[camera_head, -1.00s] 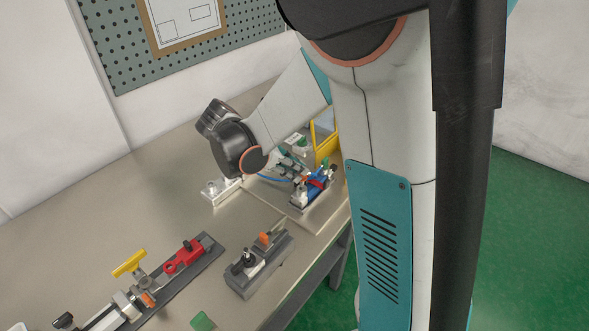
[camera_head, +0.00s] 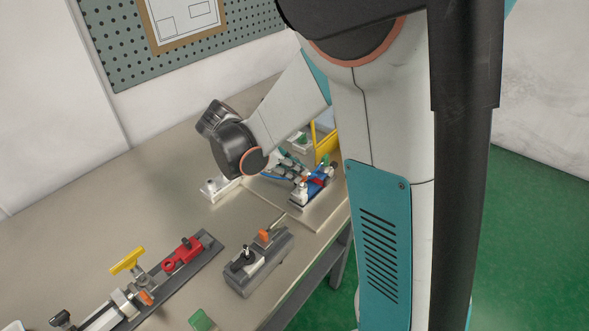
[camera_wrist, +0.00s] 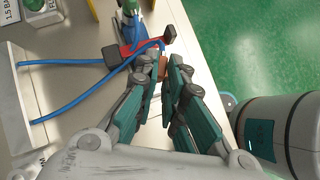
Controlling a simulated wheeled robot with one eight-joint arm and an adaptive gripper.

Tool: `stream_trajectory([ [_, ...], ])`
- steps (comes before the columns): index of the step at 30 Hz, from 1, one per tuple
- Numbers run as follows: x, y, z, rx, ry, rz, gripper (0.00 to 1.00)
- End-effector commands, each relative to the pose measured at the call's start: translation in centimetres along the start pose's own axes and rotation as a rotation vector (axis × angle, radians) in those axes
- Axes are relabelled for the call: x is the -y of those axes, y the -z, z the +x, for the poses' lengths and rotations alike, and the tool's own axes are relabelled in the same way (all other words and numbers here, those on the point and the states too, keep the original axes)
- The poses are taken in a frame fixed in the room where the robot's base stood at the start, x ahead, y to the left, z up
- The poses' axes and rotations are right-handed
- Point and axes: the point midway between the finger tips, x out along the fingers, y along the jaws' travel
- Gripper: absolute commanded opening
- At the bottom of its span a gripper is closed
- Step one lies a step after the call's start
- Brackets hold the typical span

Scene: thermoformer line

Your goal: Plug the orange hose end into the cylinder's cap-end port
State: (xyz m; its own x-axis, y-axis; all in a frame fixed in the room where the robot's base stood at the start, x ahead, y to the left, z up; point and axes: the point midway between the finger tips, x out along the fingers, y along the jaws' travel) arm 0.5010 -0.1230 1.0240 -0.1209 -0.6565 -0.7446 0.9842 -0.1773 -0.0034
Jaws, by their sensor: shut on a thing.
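In the wrist view my gripper (camera_wrist: 168,70) is shut on the orange hose end (camera_wrist: 163,66), of which only a small part shows between the fingertips. Two blue hoses (camera_wrist: 75,62) run from a pale block at the left toward the fingertips. The blue cylinder (camera_wrist: 128,18) lies just beyond the fingers, with a red part (camera_wrist: 128,51) with dark ends across it. In the head view the gripper (camera_head: 299,176) is small and partly hidden beside the cylinder (camera_head: 316,186). The cap-end port cannot be made out, nor whether the hose end touches it.
A pale block (camera_wrist: 16,115) holds the far hose ends. A yellow panel (camera_head: 326,146) stands behind the cylinder. A grey fixture with an orange piece (camera_head: 262,262) and a rail with a red clamp (camera_head: 182,256) stand nearer on the bench. The bench edge is close on the right.

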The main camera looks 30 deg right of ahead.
Motion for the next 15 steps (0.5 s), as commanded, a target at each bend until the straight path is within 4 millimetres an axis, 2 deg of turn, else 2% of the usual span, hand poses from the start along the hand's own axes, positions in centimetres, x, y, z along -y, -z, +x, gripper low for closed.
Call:
stream_trajectory([
  [15, -0.01, 0.84, 0.94, 0.0, 0.0, 0.0, 0.0],
])
